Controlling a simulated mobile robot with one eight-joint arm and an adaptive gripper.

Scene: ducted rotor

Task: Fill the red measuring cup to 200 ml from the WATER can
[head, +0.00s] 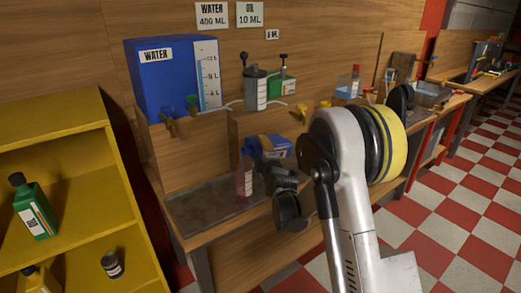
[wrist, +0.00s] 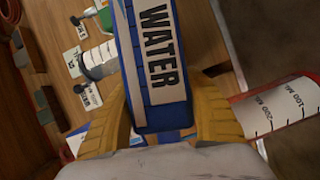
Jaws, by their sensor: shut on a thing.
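My gripper (wrist: 160,95) is shut on the blue WATER can (wrist: 160,60), with a yellow finger on each side of it in the wrist view. In the head view the can (head: 272,150) is held above the dark bench tray, partly hidden by my wrist, and looks tilted. The red measuring cup (head: 244,180) stands on the tray, just left of and below the can. It also shows at the right of the wrist view (wrist: 285,108), with a white scale. I cannot tell the liquid level in it, nor see the can's spout or any stream.
A large blue WATER tank (head: 170,90) with a level gauge stands on the wooden shelf behind. A green oil container (head: 283,86) and a grey pump vessel (head: 256,90) stand right of it. A yellow shelf (head: 65,125) holds bottles at left.

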